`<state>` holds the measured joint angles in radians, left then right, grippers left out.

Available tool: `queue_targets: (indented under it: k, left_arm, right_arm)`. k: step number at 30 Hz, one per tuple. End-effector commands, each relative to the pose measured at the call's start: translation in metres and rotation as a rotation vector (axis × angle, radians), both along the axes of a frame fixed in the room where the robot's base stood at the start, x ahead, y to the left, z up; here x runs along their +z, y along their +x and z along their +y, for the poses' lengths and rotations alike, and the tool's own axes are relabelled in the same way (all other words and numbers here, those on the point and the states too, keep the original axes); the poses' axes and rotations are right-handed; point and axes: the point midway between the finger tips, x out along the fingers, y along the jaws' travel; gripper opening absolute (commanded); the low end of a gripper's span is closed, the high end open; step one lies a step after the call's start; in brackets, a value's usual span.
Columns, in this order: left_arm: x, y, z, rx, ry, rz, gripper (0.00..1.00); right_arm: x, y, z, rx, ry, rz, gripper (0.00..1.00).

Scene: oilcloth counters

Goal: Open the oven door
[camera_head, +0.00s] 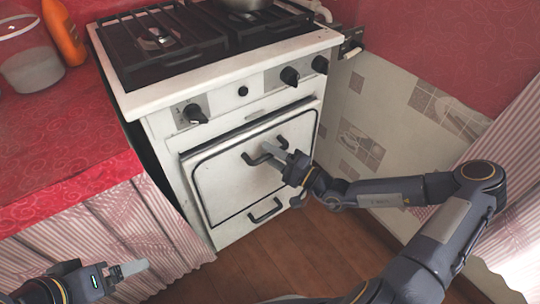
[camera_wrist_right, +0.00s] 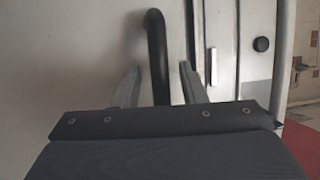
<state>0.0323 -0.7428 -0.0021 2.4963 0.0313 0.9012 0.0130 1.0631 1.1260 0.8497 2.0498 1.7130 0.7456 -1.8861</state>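The white oven door (camera_head: 232,175) is on the front of the stove and looks shut or nearly shut. Its dark bar handle (camera_head: 254,160) is near the top of the door, partly hidden by my right gripper (camera_head: 277,151). In the right wrist view the black handle (camera_wrist_right: 156,50) stands between the two fingers of the right gripper (camera_wrist_right: 159,83). Those fingers are apart, with gaps visible on both sides of the handle. My left gripper (camera_head: 130,269) is low at the left, away from the oven; whether its fingers are apart is unclear.
A second handle (camera_head: 265,212) is on the lower front. Knobs (camera_head: 290,76) line the panel above the door. A red-covered counter (camera_head: 60,140) is at left, a tiled wall (camera_head: 375,130) at right. Wooden floor (camera_head: 270,262) is clear in front.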

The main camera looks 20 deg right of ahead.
Motion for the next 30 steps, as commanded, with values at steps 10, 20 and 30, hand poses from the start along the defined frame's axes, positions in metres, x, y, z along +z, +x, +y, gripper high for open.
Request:
queue_targets:
  k: [10,20,30]
  left_arm:
    - [-0.0006,0.0,0.0,0.0,0.0,0.0,0.89]
    - [-0.0006,0.0,0.0,0.0,0.0,0.0,0.89]
    - [-0.0042,-0.0001,0.0,0.0,0.0,0.0,0.89]
  right_arm:
    - [0.0009,0.0022,0.0025,0.001,0.0,0.0,0.33]
    - [0.0007,0.0019,0.0024,0.001,0.0,0.0,0.0]
    - [-0.0023,-0.0037,0.0001,0.0,0.007,-0.018,0.0]
